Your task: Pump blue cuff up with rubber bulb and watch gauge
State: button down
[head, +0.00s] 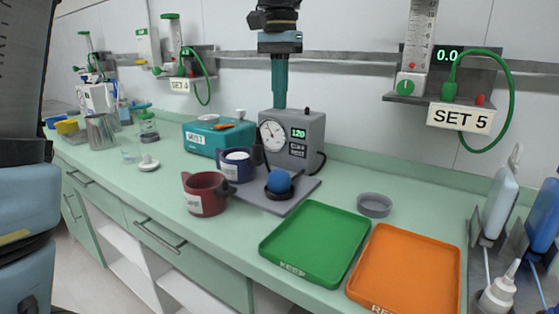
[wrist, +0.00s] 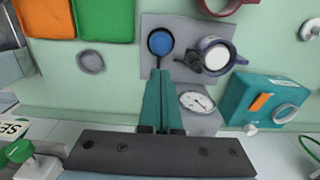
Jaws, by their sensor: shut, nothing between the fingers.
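The blue cuff (head: 237,165) is a dark navy band around a white core, with a pale label; it also shows in the wrist view (wrist: 207,44). The rubber bulb (head: 279,181) is a blue ball in a dark round holder on a grey plate; it also shows in the wrist view (wrist: 160,42). The gauge (head: 272,135) is a white round dial on a grey box with a green display reading 120.
A red cuff (head: 206,194) stands left of the bulb. A teal box (head: 205,137) is behind it. A green tray (head: 315,242) and an orange tray (head: 405,271) lie to the right, with a grey dish (head: 374,205) behind. A SET 5 wall unit (head: 460,118) hangs at right.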

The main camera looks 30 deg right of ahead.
aim_at(279, 171)
jog(key=shift+f, duration=0.1)
notch_tip(279, 171, down, 14)
jog(key=shift+r+p, duration=0.1)
jog(key=shift+p, duration=0.3)
dwell(0.3)
jog(key=shift+f, duration=1)
jog(key=shift+a, duration=0.1)
jog(key=shift+r+p, duration=0.5)
jog(key=shift+r, duration=0.1)
notch_tip(279, 171, up, 13)
jog(key=p, duration=0.1)
jog(key=shift+r+p, duration=0.15)
jog(key=shift+p, duration=0.2)
